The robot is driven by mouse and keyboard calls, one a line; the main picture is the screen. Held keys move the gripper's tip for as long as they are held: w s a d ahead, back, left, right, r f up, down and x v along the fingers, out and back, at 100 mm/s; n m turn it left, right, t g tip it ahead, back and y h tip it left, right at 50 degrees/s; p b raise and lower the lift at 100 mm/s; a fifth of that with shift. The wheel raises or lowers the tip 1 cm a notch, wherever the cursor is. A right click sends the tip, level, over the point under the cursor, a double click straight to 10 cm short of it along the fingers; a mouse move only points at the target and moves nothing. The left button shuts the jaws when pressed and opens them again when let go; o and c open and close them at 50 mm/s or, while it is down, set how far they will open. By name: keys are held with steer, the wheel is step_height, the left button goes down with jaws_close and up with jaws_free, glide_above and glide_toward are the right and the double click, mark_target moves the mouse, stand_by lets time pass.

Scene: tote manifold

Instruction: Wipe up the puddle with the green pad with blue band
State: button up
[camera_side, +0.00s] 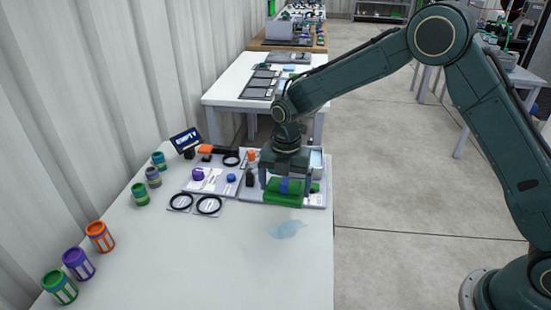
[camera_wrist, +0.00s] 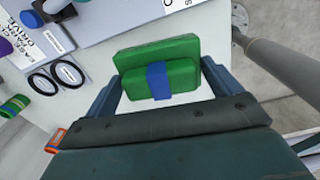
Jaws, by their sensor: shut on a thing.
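The green pad with a blue band (camera_side: 284,187) is between the fingers of my gripper (camera_side: 286,181), over the front part of the grey-white board on the table. In the wrist view the pad (camera_wrist: 184,78) lies across the space between both fingers, with the blue band at its middle. My gripper is shut on it. Two stepped green parts show there; I cannot tell whether both belong to the pad. The puddle (camera_side: 288,229) is a pale blue patch on the white table, in front of the board and apart from the pad. I do not see it in the wrist view.
Black rings (camera_side: 209,205) lie left of the board, with small purple, blue and orange parts behind. Several striped cans (camera_side: 99,236) stand along the left side. A dark sign (camera_side: 186,139) stands at the back. The table around the puddle is clear; its right edge is near.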

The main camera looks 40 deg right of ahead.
mark_target(283, 204)
steer(key=shift+f, duration=3.6)
steer(key=shift+s+a+f, duration=0.25)
steer(key=shift+s+a, duration=0.5)
steer(key=shift+a, duration=0.05)
steer(key=shift+c, duration=0.3)
steer(key=shift+s+a, duration=1.95)
steer(key=shift+s, duration=0.05)
steer(key=shift+w+d, duration=2.5)
steer(key=shift+w, duration=0.05)
steer(key=shift+d, duration=0.6)
steer(key=shift+s+d, duration=0.5)
steer(key=shift+s, duration=0.1)
steer(key=shift+s+d, duration=0.1)
steer(key=shift+s, duration=0.2)
steer(key=shift+s+a, duration=2.65)
steer(key=shift+a, duration=0.1)
steer(key=shift+w+d, duration=2.75)
steer(key=shift+w+r, duration=0.1)
steer(key=shift+r, duration=4)
